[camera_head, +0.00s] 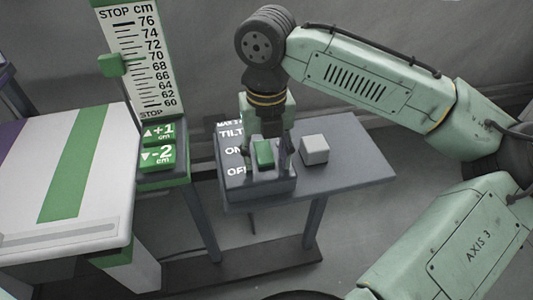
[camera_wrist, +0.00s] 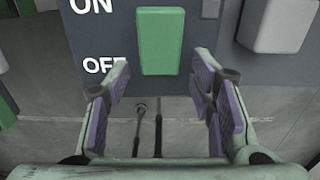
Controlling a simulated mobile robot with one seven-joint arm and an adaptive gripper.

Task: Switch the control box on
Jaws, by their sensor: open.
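The control box (camera_head: 262,188) is dark grey and stands on a small grey table, with white lettering that includes TILT, ON and OFF. Its green switch piece (camera_head: 264,152) also shows in the wrist view (camera_wrist: 160,40), beside the ON and OFF labels. I cannot tell which position the switch is in. My gripper (camera_head: 267,160) points down over the box, its fingers around the green piece in the head view. In the wrist view my gripper (camera_wrist: 158,88) is open and empty, with its fingers spread on either side below the green piece. Part of the lettering is hidden.
A light grey block (camera_head: 314,151) sits on the table (camera_head: 350,170) just right of the box. The table's right side is clear.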

